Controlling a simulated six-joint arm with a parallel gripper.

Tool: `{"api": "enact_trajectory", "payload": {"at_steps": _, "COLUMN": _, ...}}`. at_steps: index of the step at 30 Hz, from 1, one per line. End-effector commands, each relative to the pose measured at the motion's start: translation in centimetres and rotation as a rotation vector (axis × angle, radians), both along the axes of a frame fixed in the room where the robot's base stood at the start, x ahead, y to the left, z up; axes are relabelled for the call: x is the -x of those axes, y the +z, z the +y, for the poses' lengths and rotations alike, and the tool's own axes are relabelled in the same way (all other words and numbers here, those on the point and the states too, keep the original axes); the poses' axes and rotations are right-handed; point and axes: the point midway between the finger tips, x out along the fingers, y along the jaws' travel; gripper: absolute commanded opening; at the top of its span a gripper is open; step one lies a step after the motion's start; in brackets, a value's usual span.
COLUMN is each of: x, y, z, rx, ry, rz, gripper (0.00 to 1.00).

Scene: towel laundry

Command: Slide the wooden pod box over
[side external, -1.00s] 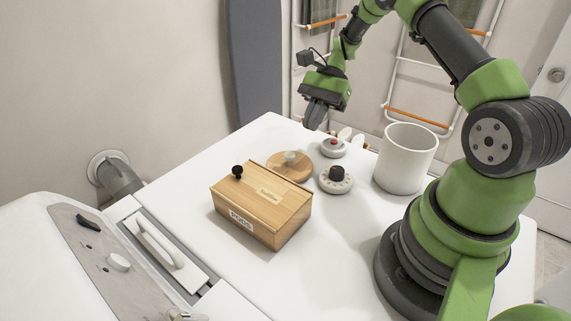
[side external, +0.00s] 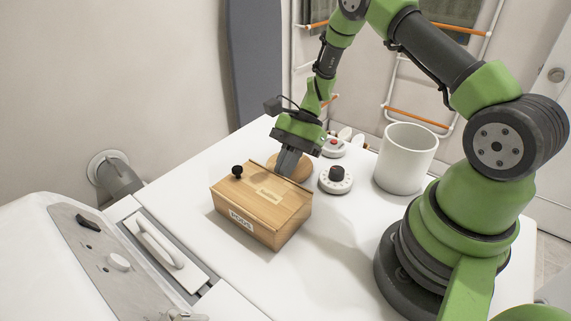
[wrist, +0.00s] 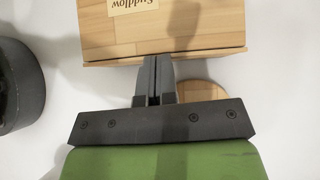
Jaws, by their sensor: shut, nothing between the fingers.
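In the wrist view the box (wrist: 205,28) fills the top, with a "Suddlow" label on the lid. My gripper (side external: 284,172) is shut and empty, pointing down just behind the box's far edge. In the wrist view the shut fingers (wrist: 155,70) meet the box's near edge in the picture; I cannot tell whether they touch it.
A round wooden lid (side external: 302,172) lies behind the box, partly hidden by my gripper. Bare worktop lies in front of the box (side external: 215,265).

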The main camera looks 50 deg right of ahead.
Motion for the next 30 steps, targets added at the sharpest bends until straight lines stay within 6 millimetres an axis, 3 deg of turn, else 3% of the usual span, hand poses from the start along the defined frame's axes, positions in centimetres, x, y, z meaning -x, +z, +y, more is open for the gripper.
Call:
{"api": "enact_trajectory", "payload": {"at_steps": 5, "x": 0.0, "y": 0.0, "z": 0.5, "rx": -0.002, "ry": 0.002, "rz": 0.001, "gripper": 0.00}}
{"api": "enact_trajectory", "payload": {"at_steps": 15, "x": 0.5, "y": 0.0, "z": 8.0, "rx": -0.003, "ry": 0.008, "rz": 0.004, "gripper": 0.00}}
{"api": "enact_trajectory", "payload": {"at_steps": 18, "x": 0.5, "y": 0.0, "z": 9.2, "rx": -0.001, "ry": 0.006, "rz": 0.003, "gripper": 0.00}}
{"api": "enact_trajectory", "payload": {"at_steps": 30, "x": 0.6, "y": -0.1, "z": 9.5, "rx": 0.000, "ry": 0.003, "rz": 0.004, "gripper": 0.00}}
